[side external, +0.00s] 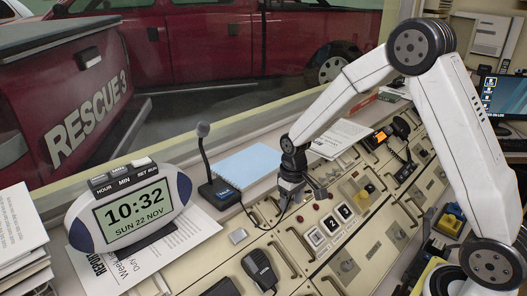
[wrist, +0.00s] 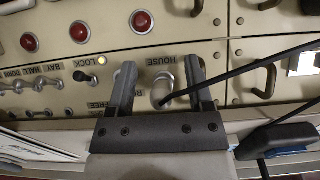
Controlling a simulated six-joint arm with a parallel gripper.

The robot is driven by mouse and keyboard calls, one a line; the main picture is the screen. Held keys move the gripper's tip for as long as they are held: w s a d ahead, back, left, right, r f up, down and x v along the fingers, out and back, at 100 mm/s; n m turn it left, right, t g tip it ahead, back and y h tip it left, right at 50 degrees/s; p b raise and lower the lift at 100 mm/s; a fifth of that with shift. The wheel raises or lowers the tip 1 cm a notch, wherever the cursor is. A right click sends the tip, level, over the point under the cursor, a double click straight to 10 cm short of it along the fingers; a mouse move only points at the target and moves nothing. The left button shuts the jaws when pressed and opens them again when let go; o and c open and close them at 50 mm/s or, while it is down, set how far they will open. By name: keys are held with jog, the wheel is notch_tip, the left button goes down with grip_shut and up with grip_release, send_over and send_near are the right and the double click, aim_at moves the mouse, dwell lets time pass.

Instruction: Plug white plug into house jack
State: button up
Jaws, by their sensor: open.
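My gripper (side external: 293,198) is low over the console panel, beyond the desk microphone's right side. In the wrist view its two dark fingers (wrist: 160,66) are open, one on each side of a pale plug (wrist: 160,94), with gaps between. The plug sits at a round metal-rimmed jack (wrist: 164,77) beside the HOUSE label. A black cable (wrist: 232,72) runs from the plug to the right, past the right finger. I cannot tell how deep the plug is in the jack. In the side view the plug and jack are too small and partly hidden by my gripper.
A desk microphone (side external: 216,188) and blue notepad (side external: 247,165) stand near my gripper. Red indicators (wrist: 142,21), a lock lever (wrist: 85,78) and drawer-style handles (wrist: 263,79) rise from the panel. A radio handset (side external: 260,268) lies in front.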

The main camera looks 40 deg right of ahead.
jog(key=shift+r, duration=0.1)
jog(key=shift+r, duration=3.8)
jog(key=s+a+f+t, duration=0.1)
jog(key=s, duration=0.6)
jog(key=s+a+f+t, duration=0.1)
jog(key=s+a, duration=0.1)
jog(key=s, duration=0.5)
jog(key=shift+s+a+f+t, duration=0.2)
jog(key=shift+f+t, duration=0.1)
jog(key=shift+f, duration=0.05)
